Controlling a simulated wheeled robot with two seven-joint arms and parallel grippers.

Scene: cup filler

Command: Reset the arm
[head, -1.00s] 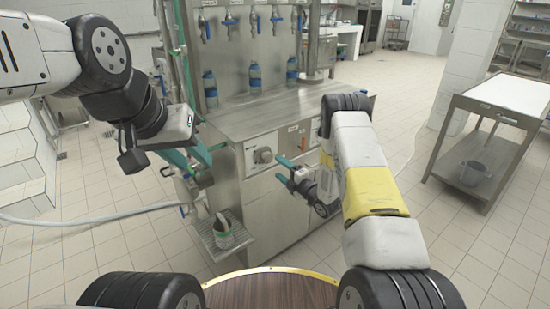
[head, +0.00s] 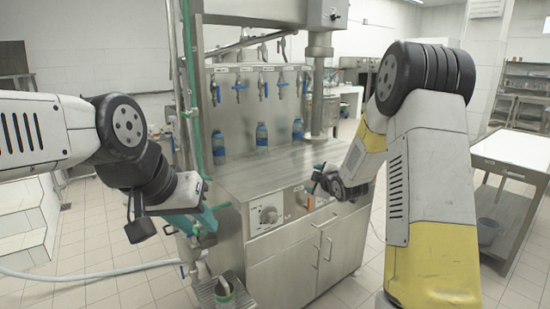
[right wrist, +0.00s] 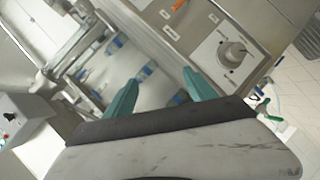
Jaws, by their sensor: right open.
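My left gripper (head: 208,217) has teal fingers and hangs in front of the filling machine's left side in the head view. Nothing clear shows between its fingers, and their gap is hard to make out. My right gripper (head: 314,188) is near the front edge of the machine's steel counter (head: 262,172). In the right wrist view its two teal fingers (right wrist: 158,84) are apart with nothing between them. My right arm covers part of the machine's right side in the head view.
The filling machine has a knob (head: 268,215) on its front and several taps above. Blue-labelled bottles (head: 261,135) stand at the back of its counter. A cart (head: 510,150) with a pot (head: 488,231) stands at the right. A hose (head: 85,275) crosses the floor at left.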

